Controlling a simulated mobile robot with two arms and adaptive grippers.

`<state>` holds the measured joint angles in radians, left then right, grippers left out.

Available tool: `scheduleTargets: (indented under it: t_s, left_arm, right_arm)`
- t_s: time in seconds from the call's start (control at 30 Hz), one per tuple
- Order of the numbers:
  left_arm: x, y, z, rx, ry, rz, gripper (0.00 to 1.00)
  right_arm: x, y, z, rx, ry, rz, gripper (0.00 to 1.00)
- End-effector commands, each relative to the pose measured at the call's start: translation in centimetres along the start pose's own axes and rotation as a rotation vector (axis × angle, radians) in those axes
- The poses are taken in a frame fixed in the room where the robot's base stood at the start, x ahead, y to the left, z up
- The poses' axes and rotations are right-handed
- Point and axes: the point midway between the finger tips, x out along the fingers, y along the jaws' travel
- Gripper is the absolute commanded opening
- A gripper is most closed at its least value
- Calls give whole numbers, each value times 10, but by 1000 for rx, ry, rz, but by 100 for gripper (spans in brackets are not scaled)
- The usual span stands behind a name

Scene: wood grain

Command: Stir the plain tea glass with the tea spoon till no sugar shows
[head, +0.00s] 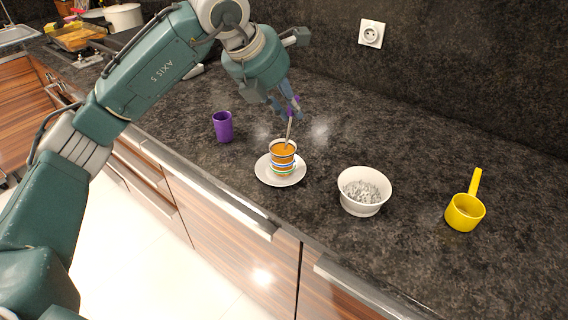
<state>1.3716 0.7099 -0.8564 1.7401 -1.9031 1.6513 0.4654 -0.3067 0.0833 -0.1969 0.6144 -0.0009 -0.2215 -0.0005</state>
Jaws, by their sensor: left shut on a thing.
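A tea glass (283,160) with coloured bands and orange-brown tea stands upright on a white saucer (265,178). It is banded rather than plain, and no other tea glass shows. The tea spoon (289,131) has a purple top and stands steeply, its lower end inside the glass and hidden by the tea. My left gripper (290,110) is above the glass, shut on the top of the spoon. I cannot make out sugar in the tea at this size. My right gripper is not in view.
A purple cup (223,127) stands left of the saucer. A white bowl (364,189) of whitish lumps stands to the right, with a yellow handled cup (465,212) farther right. The dark counter (420,160) is clear between them. A wall socket (371,33) is behind.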

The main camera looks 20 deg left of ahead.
Motion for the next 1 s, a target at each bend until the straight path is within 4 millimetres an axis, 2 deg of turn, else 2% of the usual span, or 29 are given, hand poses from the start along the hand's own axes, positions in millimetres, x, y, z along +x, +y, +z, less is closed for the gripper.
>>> scheduleTargets:
  t_s: [0.33, 0.67, 0.83, 1.0]
  left_arm:
    - [-4, 0, 3, 0, -1, 0, 0]
    - [-31, -1, 21, 0, -2, 0, 0]
    - [-45, -2, 29, 0, -1, 1, 0]
    - [-48, -2, 31, 0, 0, 1, 0]
  right_arm:
    - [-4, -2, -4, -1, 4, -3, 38]
    - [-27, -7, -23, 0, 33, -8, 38]
    - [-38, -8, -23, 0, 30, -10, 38]
    - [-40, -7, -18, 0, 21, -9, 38]
